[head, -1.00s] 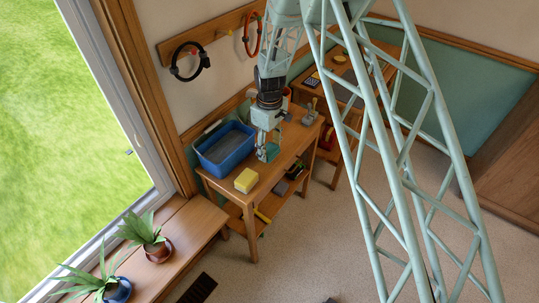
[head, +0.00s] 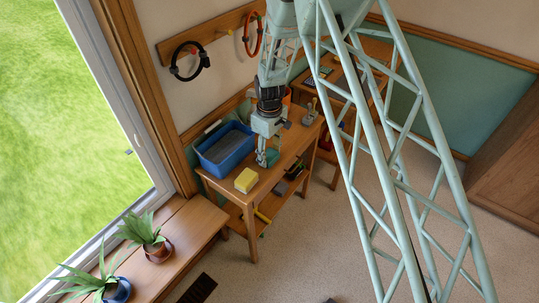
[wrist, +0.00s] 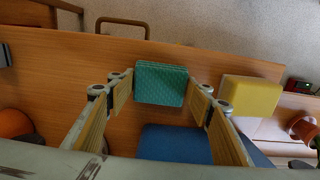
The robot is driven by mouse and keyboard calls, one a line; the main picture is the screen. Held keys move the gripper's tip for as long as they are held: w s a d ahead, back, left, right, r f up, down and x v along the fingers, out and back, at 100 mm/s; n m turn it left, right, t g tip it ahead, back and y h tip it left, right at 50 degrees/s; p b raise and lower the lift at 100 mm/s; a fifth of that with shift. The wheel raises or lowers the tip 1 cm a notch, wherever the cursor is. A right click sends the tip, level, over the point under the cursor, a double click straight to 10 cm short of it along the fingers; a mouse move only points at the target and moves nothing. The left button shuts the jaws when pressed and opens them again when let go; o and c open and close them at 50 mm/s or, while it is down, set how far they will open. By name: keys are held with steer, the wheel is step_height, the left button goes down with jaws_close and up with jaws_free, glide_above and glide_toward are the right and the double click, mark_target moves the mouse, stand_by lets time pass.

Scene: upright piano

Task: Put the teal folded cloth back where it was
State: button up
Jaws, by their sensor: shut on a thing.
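The teal folded cloth (wrist: 160,83) is held between the two fingertips of my gripper (wrist: 161,90) in the wrist view. In the head view the cloth (head: 270,157) shows at the lower end of my gripper (head: 263,158), over the wooden table (head: 283,165). It is right of the blue tub (head: 225,152) and behind the yellow sponge (head: 246,180). I cannot tell whether the cloth touches the tabletop. The finger pads press on its two sides, and part of it is hidden by the gripper in the head view.
The tub holds something grey and flat. A small grey tool (head: 309,117) stands at the table's far right end, and an orange cup (wrist: 14,123) is near it. A lower shelf (head: 262,205) carries several items. Potted plants (head: 150,243) stand on the window bench.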

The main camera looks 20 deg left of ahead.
mark_target(270, 155)
steer(key=shift+f, duration=0.1)
steer(key=o, duration=1)
steer(key=shift+r+p, duration=0.35)
steer(key=shift+r, duration=5.8)
